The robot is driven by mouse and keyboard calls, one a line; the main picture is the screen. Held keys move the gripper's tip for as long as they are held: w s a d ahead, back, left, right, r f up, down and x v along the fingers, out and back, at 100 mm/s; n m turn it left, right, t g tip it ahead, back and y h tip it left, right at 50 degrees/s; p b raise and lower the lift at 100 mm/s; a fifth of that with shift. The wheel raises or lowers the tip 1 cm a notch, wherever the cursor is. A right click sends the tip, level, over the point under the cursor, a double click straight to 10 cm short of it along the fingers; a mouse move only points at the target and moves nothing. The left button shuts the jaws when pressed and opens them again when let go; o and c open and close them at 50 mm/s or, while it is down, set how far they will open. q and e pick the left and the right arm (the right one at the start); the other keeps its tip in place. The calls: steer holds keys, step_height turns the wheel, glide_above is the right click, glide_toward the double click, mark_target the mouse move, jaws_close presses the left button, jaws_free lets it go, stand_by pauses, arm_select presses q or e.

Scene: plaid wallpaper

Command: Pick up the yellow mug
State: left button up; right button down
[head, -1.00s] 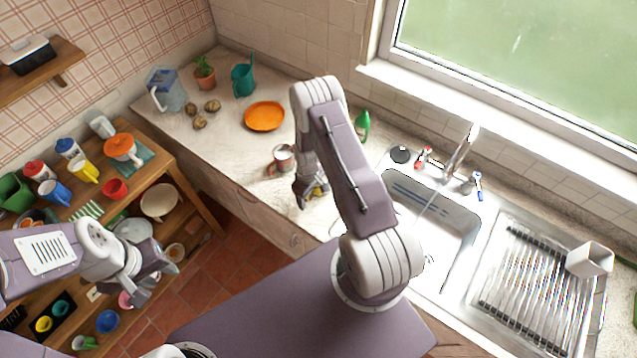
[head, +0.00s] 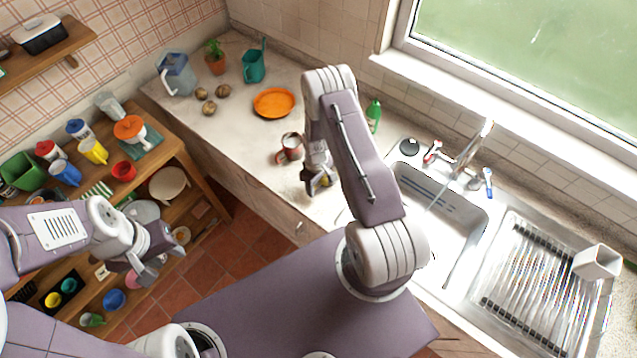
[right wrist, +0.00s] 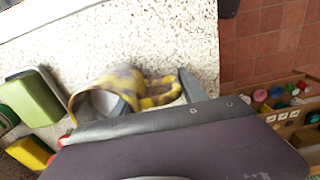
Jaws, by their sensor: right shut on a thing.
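A yellow mug with grey patches (right wrist: 108,88) lies tilted on the speckled counter in the right wrist view, its yellow-and-grey striped handle (right wrist: 160,95) toward the fingers. My right gripper (right wrist: 158,95) is shut on the mug around its handle side; the exact contact is partly hidden. In the head view my right gripper (head: 318,186) is low at the counter's front edge, with only a bit of yellow showing beside it. My left gripper (head: 160,262) is open and empty, in front of the wooden shelf unit at left.
A reddish mug (head: 290,149) stands just left of my right gripper. An orange plate (head: 274,102) and green bottle (head: 373,115) are behind. The sink (head: 440,215) lies to the right. Another yellow cup (head: 93,151) stands on the shelf unit (head: 165,150).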

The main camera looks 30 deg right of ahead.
steer(key=shift+w+r+b, duration=0.1)
steer(key=shift+r+b, duration=0.2)
steer(key=shift+r, duration=0.25)
steer(key=r, duration=0.1)
steer(key=r+b, duration=0.1)
steer(key=shift+s+d+r, duration=0.1)
steer(key=shift+s+r, duration=0.2)
steer(key=shift+r, duration=0.1)
steer(key=s+d+r+b, duration=0.3)
steer(key=s+d+r, duration=0.2)
steer(key=s, duration=0.5)
steer(key=shift+r, duration=0.85)
steer(key=shift+d, duration=0.1)
